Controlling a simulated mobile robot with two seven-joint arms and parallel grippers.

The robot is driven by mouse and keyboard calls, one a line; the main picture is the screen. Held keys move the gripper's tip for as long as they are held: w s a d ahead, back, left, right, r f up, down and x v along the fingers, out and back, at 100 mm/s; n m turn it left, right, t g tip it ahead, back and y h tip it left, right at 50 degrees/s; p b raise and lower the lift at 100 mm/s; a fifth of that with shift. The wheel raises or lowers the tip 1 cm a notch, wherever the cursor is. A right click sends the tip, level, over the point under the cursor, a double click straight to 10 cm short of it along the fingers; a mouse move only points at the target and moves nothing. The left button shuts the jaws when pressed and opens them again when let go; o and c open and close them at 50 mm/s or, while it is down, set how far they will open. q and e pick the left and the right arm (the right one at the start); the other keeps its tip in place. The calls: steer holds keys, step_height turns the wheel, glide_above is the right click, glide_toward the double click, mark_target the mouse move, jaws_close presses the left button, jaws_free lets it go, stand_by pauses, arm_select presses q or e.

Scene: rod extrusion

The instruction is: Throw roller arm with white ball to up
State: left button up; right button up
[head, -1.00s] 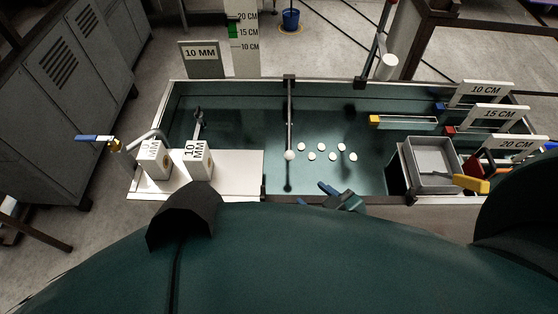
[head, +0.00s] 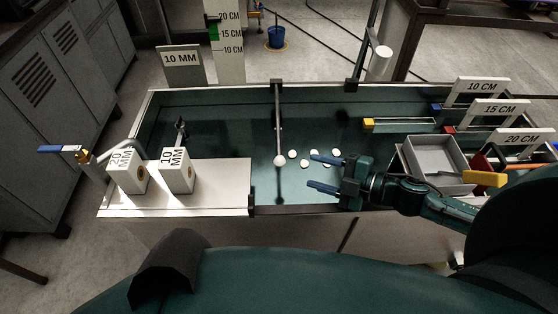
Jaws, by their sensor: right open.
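The roller arm (head: 278,115) is a thin grey bar running from the back edge of the green trough towards the front. Its white ball (head: 279,161) sits near the front part of the bar, low over the trough. My right gripper (head: 314,172) is open, with its two blue fingertips pointing left. It is to the right of the white ball, apart from it, with nothing between the fingers. My left gripper is not in the head view.
Several white discs (head: 305,162) lie beside the right gripper. Two white 10 MM and 20 MM blocks (head: 177,170) stand on the white plate at left. A grey bin (head: 436,158) and the 10, 15 and 20 CM signs (head: 482,92) are at right.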

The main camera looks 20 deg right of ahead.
mark_target(279, 162)
steer(key=x, duration=1)
steer(key=shift+w+a+f, duration=0.15)
steer(key=shift+w+a, duration=0.1)
steer(key=shift+w, duration=0.05)
steer(key=shift+c, duration=0.6)
jaws_close()
